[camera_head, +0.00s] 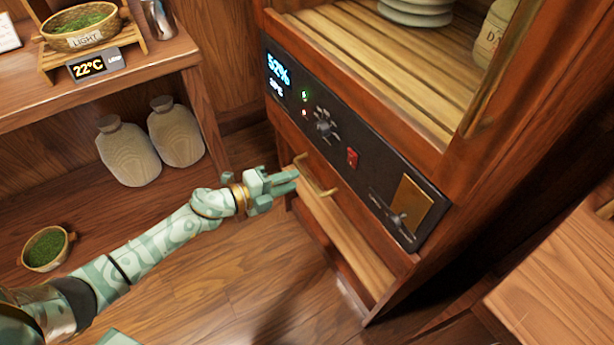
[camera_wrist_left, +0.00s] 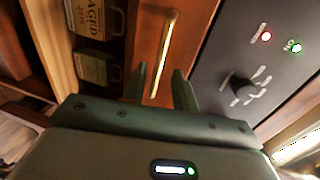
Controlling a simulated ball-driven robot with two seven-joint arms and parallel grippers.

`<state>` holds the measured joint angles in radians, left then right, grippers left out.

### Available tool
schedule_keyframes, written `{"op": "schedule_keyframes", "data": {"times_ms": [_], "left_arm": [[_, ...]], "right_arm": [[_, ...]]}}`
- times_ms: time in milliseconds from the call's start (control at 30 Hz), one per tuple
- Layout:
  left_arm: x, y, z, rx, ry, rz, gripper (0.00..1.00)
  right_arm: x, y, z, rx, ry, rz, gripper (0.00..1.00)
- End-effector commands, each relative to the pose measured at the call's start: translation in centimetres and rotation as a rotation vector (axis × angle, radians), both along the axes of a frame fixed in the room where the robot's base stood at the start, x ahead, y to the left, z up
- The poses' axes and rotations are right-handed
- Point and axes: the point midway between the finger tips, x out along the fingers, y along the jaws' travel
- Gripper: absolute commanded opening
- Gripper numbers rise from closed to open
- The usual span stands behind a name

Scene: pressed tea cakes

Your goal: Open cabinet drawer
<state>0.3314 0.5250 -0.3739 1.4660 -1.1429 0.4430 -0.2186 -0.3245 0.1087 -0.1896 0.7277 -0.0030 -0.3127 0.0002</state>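The cabinet (camera_head: 428,165) stands on the right in the head view. Its reddish drawer front (camera_wrist_left: 186,45) lies beside the dark control panel and looks flush with it. A slim brass handle (camera_head: 318,189) is on the drawer front; it also shows in the left wrist view (camera_wrist_left: 167,45). My left gripper (camera_head: 294,181) is at the handle's left side. In the left wrist view its two fingers (camera_wrist_left: 160,84) are apart, with the handle's end between them in the picture. I cannot tell whether they touch it. My right gripper is not in view.
The control panel (camera_head: 345,150) has knobs and a red switch above the drawer. Boxed tea (camera_wrist_left: 97,68) sits in an open compartment below the drawer front. A shelf (camera_head: 160,65) stands at left, and a wooden table edge (camera_head: 550,270) at lower right. The floor (camera_head: 250,270) before the cabinet is clear.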

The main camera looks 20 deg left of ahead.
Motion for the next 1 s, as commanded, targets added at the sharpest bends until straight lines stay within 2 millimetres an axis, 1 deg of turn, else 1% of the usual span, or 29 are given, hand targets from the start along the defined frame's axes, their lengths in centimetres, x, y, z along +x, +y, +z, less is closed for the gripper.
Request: {"op": "schedule_keyframes", "data": {"times_ms": [33,100,200,300,467,667,700,767,1000], "left_arm": [[1.0,-0.7,-0.6,-0.002,0.001,0.0,0.28],[2.0,-1.6,-0.9,-0.002,0.002,0.001,0.28],[3.2,-2.5,-1.2,-0.002,0.002,0.002,0.28],[3.9,-3.0,-1.3,-0.002,0.002,0.002,0.28],[4.4,-3.4,-1.2,-0.001,0.002,0.001,0.28],[4.4,-3.4,-1.2,-0.001,0.001,0.001,0.28],[4.3,-3.4,-1.2,-0.001,0.001,0.001,0.17],[4.3,-3.4,-1.2,-0.001,0.001,0.001,0.0],[4.2,-3.3,-1.2,-0.001,0.002,0.002,0.0]], "right_arm": [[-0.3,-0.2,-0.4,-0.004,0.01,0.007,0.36],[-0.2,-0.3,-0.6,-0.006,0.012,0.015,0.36],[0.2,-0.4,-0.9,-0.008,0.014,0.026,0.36],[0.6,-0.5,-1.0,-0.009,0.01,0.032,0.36],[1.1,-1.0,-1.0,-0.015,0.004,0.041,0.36],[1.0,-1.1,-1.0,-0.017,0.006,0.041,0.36],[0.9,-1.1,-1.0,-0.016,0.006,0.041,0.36],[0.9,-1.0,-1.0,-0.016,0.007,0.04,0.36],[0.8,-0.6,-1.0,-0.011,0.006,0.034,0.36]]}}
